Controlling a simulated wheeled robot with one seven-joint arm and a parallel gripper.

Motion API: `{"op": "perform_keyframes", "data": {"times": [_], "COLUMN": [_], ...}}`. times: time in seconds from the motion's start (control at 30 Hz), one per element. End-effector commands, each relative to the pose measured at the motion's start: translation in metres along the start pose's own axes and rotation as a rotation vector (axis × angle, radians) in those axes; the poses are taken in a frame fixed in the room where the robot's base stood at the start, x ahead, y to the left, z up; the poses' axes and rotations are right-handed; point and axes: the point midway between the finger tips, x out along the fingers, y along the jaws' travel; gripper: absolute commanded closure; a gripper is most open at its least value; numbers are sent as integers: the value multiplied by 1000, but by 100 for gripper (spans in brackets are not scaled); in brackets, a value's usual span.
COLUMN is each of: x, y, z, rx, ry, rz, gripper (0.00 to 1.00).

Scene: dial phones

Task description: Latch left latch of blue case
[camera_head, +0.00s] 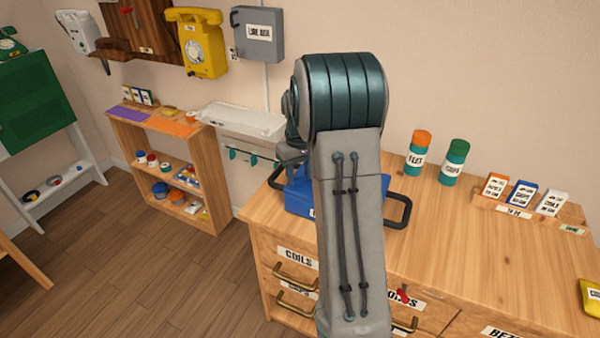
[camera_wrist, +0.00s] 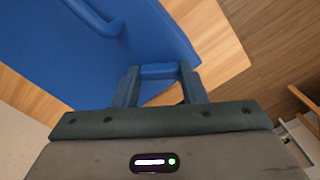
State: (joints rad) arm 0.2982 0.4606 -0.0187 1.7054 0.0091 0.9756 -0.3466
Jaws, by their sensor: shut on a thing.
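The blue case (camera_head: 299,197) lies on the wooden workbench in the head view, mostly hidden behind my arm. In the wrist view its blue surface (camera_wrist: 160,38) fills the top, with a curved blue handle (camera_wrist: 92,16) at upper left. My gripper (camera_wrist: 158,82) is at the case's edge, its two dark fingers on either side of a small blue piece, which looks like the left latch (camera_wrist: 158,71). The gripper is shut on this piece. Whether the latch is fastened cannot be told. In the head view the fingertips are hidden behind the arm.
The wooden workbench (camera_head: 470,250) has drawers in front. A black loop handle (camera_head: 405,211) shows right of my arm. An orange-topped can (camera_head: 417,155), a green can (camera_head: 455,160) and several small boxes (camera_head: 523,195) stand at the back. A low shelf (camera_head: 180,170) is at left.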

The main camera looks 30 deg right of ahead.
Motion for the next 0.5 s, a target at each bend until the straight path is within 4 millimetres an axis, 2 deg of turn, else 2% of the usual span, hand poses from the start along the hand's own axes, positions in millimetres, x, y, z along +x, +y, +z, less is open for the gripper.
{"op": "perform_keyframes", "data": {"times": [0.5], "x": [0], "y": [-1], "z": [0], "rx": [487], "ry": [0], "rz": [-1], "gripper": [85]}}
